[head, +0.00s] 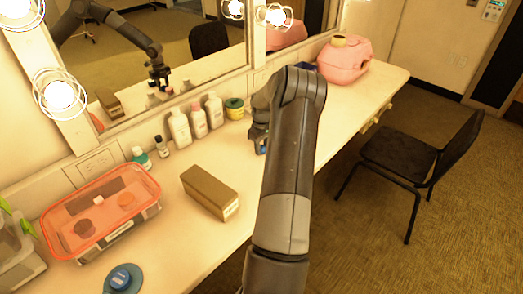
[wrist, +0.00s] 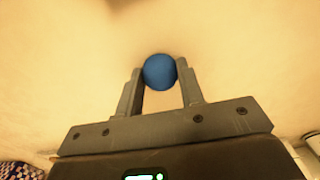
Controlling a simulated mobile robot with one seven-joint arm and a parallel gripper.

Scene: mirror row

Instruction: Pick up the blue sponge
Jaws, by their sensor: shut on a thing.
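The blue sponge (wrist: 160,71) shows as a round blue thing between my fingertips in the wrist view. My gripper (wrist: 161,82) is shut on it, with one finger on each side. In the head view my gripper (head: 260,147) is over the counter, partly hidden by my arm. A small bit of blue (head: 262,150) shows at its fingers. I cannot tell whether the sponge touches the counter.
The counter (head: 180,245) holds a cardboard box (head: 210,191), an orange-rimmed clear container (head: 101,213), several bottles (head: 197,121) by the mirror and a pink jug (head: 344,62). A blue-topped item (head: 122,279) sits in front. A black chair (head: 424,152) stands right.

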